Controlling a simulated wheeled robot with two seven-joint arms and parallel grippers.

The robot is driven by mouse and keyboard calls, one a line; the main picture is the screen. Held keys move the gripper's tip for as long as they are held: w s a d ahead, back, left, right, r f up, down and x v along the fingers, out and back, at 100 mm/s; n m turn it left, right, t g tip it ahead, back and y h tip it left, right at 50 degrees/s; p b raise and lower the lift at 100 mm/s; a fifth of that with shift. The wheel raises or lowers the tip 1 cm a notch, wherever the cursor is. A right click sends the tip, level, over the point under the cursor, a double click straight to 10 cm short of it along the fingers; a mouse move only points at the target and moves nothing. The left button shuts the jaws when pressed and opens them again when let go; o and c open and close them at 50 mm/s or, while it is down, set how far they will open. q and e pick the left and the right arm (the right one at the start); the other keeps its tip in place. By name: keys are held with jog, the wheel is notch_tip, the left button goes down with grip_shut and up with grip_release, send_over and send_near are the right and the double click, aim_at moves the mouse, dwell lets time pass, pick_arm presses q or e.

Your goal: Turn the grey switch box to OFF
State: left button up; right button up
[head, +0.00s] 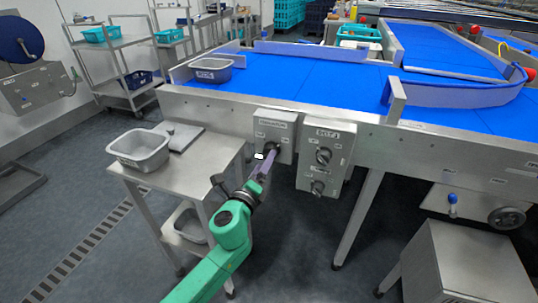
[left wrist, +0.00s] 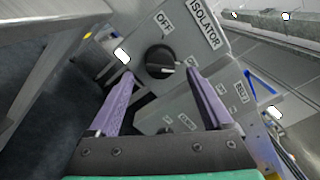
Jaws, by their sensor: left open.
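The grey switch box (head: 263,131) is mounted on the steel side of the blue belt table, with a black rotary knob low on its front. In the left wrist view the box (left wrist: 190,42) carries an ISOLATOR label and an OFF label, and the round black knob (left wrist: 158,58) shows a pale mark at its lower right. My left gripper (head: 268,160) is in front of this box. Its two purple fingers (left wrist: 160,76) are open, one on each side of the knob in the picture; whether they touch it I cannot tell. My right gripper is not in view.
A second grey box (head: 344,140) with two knobs sits just right; its BELT label shows in the left wrist view. A steel side table (head: 144,184) with a grey tub (head: 138,150) stands left. A grey tub (head: 211,70) sits on the belt's left end. Floor below is open.

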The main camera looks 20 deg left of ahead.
pick_arm(q)
jog(key=w, duration=0.4)
jog(key=shift+w+d, duration=0.15)
jog(key=shift+w, duration=0.05)
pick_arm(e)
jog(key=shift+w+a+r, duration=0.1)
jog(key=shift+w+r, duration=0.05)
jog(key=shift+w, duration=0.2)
pick_arm(q)
grip_shut()
